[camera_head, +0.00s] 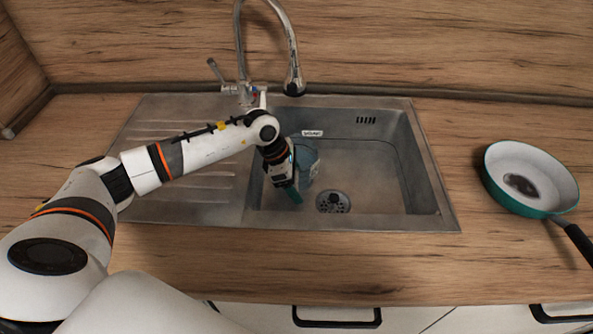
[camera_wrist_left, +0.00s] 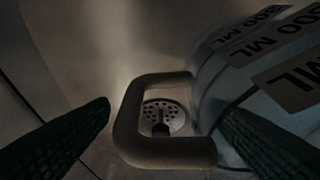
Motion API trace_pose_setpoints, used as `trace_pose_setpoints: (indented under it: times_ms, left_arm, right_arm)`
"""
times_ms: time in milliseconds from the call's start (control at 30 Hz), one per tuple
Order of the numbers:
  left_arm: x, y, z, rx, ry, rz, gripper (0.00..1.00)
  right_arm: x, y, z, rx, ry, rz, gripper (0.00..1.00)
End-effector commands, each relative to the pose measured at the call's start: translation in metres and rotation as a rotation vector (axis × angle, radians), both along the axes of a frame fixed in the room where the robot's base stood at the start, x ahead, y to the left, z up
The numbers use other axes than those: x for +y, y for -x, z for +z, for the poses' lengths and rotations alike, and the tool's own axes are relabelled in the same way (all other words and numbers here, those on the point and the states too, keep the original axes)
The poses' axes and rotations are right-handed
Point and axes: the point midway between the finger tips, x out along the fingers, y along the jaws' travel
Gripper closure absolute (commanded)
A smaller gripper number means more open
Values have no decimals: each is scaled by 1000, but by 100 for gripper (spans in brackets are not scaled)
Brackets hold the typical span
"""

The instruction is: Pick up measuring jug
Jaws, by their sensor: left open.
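The measuring jug (camera_head: 307,158) is a bluish, see-through vessel in the left part of the sink basin, partly hidden behind my left gripper. In the left wrist view the jug (camera_wrist_left: 285,65) fills the upper right, with dark ML markings. Its loop handle (camera_wrist_left: 128,118) lies between my two dark green fingers. My left gripper (camera_head: 292,188) is open and reaches down into the basin beside the jug; its fingers also show in the left wrist view (camera_wrist_left: 165,112). I cannot tell whether either finger touches the jug. My right gripper is not in view.
The steel sink (camera_head: 437,190) has a drain (camera_head: 333,202) right of the gripper. A tall faucet (camera_head: 292,75) rises behind the basin. A green-rimmed frying pan (camera_head: 553,180) lies on the counter at right. The basin's right side is clear.

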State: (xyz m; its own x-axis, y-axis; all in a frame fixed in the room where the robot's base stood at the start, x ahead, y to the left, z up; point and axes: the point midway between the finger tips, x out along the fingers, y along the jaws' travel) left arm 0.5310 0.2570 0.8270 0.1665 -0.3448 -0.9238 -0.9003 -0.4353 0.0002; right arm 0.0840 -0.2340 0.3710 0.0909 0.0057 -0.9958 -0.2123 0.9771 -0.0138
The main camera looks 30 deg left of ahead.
Motion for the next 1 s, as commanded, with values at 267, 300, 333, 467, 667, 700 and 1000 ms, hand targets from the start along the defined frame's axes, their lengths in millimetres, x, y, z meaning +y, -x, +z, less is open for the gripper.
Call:
trace_pose_setpoints:
  times_ms: [267, 300, 333, 467, 667, 700, 1000]
  left_arm:
    - [0, 0, 0, 0, 0, 0, 64]
    - [0, 0, 0, 0, 0, 0, 71]
    - [0, 0, 0, 0, 0, 0, 76]
    - [0, 0, 0, 0, 0, 0, 97]
    - [0, -1, 3, -4, 1, -1, 99]
    - [0, -1, 3, -4, 1, -1, 99]
    - [0, -1, 9, -6, 1, -1, 99]
  right_arm:
    - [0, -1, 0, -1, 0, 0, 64]
    - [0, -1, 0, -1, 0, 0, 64]
    - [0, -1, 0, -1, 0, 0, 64]
    - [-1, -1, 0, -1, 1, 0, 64]
    - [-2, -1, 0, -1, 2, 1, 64]
    - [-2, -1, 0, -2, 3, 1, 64]
    - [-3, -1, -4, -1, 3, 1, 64]
